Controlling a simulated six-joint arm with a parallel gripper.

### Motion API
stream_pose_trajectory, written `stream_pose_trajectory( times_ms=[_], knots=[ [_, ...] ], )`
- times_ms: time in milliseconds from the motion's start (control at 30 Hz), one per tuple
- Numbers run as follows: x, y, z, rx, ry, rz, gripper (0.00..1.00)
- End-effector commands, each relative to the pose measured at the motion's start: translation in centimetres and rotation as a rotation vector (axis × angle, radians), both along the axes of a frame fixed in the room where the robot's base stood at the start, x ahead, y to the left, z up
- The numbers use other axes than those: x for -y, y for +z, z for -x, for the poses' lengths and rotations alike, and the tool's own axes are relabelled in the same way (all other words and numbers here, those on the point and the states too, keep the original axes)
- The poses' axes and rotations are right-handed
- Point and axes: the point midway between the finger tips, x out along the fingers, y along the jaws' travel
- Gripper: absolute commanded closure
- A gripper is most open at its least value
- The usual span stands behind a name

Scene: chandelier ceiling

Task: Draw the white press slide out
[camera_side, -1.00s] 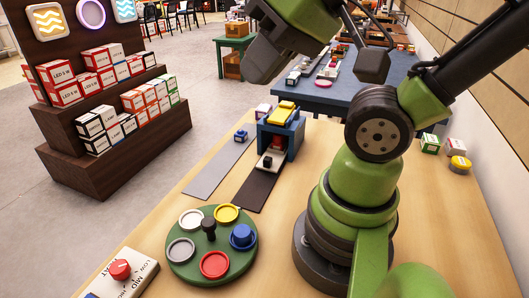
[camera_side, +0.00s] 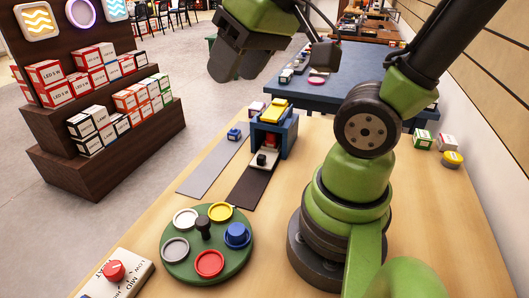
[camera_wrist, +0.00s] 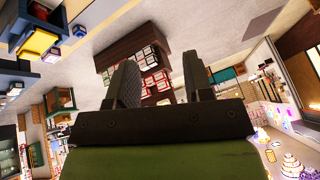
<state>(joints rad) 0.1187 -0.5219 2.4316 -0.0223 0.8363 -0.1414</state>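The press (camera_side: 287,133) is a blue frame with a yellow top on the wooden table. Its white slide (camera_side: 260,167), with a black knob (camera_side: 262,159), sticks partly out of the front over a dark strip (camera_side: 252,188). A red part (camera_side: 271,140) shows inside the frame, above the slide. My gripper (camera_side: 238,70) is high above the table, up and left of the press, apart from the slide and empty. In the wrist view my gripper (camera_wrist: 160,78) has its two fingers spread apart. A yellow and blue object at the upper left there is probably the press.
A green turntable (camera_side: 207,270) with several coloured discs and a dark central post stands in front. A white dial box (camera_side: 132,270) with a red knob is at the front left. A small blue block (camera_side: 234,134) sits on a grey strip (camera_side: 213,165) beside the press.

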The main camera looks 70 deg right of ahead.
Motion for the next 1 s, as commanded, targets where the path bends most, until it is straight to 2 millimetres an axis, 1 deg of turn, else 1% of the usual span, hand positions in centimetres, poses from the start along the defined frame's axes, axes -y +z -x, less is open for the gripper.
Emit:
stream_pose_trajectory(
  times_ms=[33, 100, 167, 233, 367, 400, 500, 600, 700, 867, 1000],
  knots=[
    [1.3, -0.9, -1.1, -0.051, -0.001, 0.034, 0.53],
    [3.2, -2.2, -2.5, -0.111, 0.016, 0.082, 0.53],
    [4.9, -3.5, -3.5, -0.163, 0.036, 0.117, 0.53],
    [7.0, -5.2, -4.5, -0.225, 0.065, 0.149, 0.53],
    [11.0, -9.1, -5.2, -0.337, 0.128, 0.178, 0.53],
    [12.1, -10.4, -5.2, -0.37, 0.151, 0.181, 0.53],
    [14.6, -13.5, -4.9, -0.436, 0.205, 0.178, 0.53],
    [16.3, -16.0, -4.2, -0.481, 0.251, 0.168, 0.53],
    [17.2, -17.6, -3.7, -0.506, 0.285, 0.159, 0.53],
    [17.6, -18.9, -3.4, -0.519, 0.304, 0.153, 0.53],
    [17.6, -20.6, -3.3, -0.521, 0.305, 0.15, 0.53]
  ],
)
